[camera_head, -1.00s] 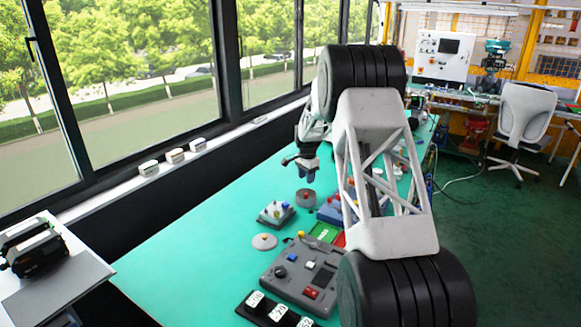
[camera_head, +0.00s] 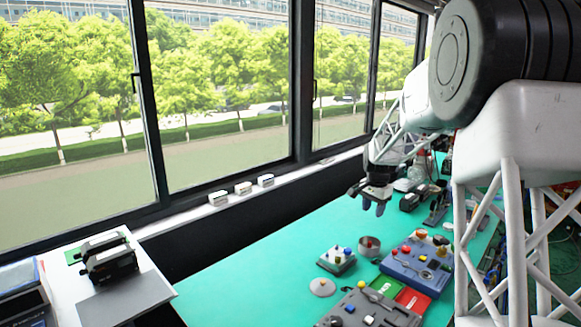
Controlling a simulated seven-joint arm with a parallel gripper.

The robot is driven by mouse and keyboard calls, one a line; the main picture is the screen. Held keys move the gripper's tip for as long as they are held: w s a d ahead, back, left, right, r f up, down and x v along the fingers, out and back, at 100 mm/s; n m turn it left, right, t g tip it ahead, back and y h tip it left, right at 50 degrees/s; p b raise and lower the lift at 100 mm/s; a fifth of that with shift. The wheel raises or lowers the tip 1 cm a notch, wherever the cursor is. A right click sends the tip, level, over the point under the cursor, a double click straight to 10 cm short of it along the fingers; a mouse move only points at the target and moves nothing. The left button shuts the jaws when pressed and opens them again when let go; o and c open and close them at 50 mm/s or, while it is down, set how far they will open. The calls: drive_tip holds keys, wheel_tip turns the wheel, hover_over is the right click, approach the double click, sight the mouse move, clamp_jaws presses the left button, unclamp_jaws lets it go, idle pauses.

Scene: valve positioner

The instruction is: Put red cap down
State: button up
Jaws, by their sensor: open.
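My gripper (camera_head: 374,208) hangs open above the table, fingers pointing down, with nothing visible between them. Below it in the picture stands a round grey dish (camera_head: 369,254) with a small reddish thing (camera_head: 369,243) inside. I cannot tell whether that is the red cap. A small red round piece (camera_head: 405,249) and an orange-red one (camera_head: 421,234) also show on the blue box (camera_head: 407,270), right of the dish. The gripper is apart from all of these.
The green table (camera_head: 250,290) is clear at left. A small grey block with knobs (camera_head: 336,262), a pale disc (camera_head: 322,287), a green pad (camera_head: 385,286), a red pad (camera_head: 412,301) and a grey panel (camera_head: 350,316) stand near. My arm hides the right side.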

drive_tip(key=s+a+r+n, duration=0.2)
drive_tip(key=s+r, duration=0.2)
drive_tip(key=s, duration=0.5)
drive_tip(key=s+a+r+n+t, duration=0.15)
drive_tip(key=s+r, duration=0.25)
drive_tip(key=s, duration=0.5)
drive_tip(key=s+a+r+n+g, duration=0.1)
drive_tip(key=s+a+r+n, duration=0.15)
drive_tip(key=s, duration=0.75)
drive_tip(key=s+a+f+n, duration=0.1)
drive_tip(key=s+n, duration=0.1)
drive_tip(key=s, duration=1.1)
drive_tip(key=s+a+f+n+t, duration=0.1)
drive_tip(key=s+a+f+n, duration=0.1)
drive_tip(key=s, duration=1.2)
drive_tip(key=shift+s+f, duration=0.15)
drive_tip(key=shift+f, duration=0.05)
